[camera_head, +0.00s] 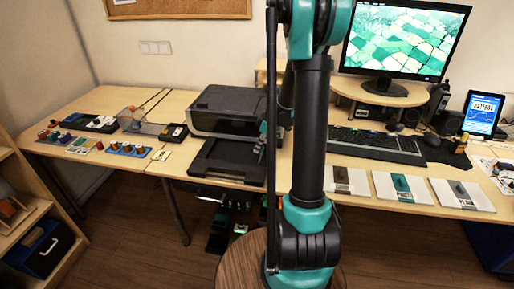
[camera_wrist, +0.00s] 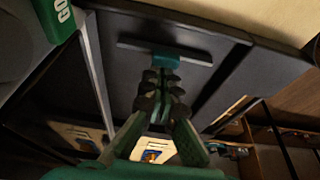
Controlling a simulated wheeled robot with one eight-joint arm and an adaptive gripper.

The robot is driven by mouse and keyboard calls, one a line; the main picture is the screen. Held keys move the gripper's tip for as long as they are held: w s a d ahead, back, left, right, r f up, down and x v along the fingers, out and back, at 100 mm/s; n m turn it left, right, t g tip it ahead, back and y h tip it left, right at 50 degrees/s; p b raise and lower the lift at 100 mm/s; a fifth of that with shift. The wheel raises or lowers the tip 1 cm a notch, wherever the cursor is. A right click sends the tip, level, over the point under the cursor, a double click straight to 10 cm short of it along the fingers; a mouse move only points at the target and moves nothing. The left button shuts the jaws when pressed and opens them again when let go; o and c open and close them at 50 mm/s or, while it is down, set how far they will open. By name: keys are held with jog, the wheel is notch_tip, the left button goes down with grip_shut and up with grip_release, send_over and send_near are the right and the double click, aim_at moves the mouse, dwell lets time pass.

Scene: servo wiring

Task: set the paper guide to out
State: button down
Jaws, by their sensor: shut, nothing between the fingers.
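The black printer (camera_head: 228,112) stands on the table, with its dark tray (camera_head: 228,160) extending toward me. In the wrist view, a grey bar (camera_wrist: 136,45) with a teal tab (camera_wrist: 170,62) lies across the dark tray surface; it looks like the paper guide. My gripper (camera_wrist: 160,84) is shut and empty, with its fingertips right by the tab. I cannot tell whether they touch it. In the head view my gripper (camera_head: 262,143) is at the right side of the printer, partly behind my own arm. The guide is not clear there.
A green block marked "GO" (camera_wrist: 53,17) is at the upper left of the wrist view. A keyboard (camera_head: 375,143), a monitor (camera_head: 405,40) and several cards or booklets (camera_head: 401,188) are to the right. Small parts trays (camera_head: 128,149) are to the left.

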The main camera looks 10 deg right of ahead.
jog(key=shift+s+d, duration=0.35)
jog(key=shift+d, duration=0.3)
jog(key=shift+s+d, duration=0.3)
jog(key=shift+d, duration=0.35)
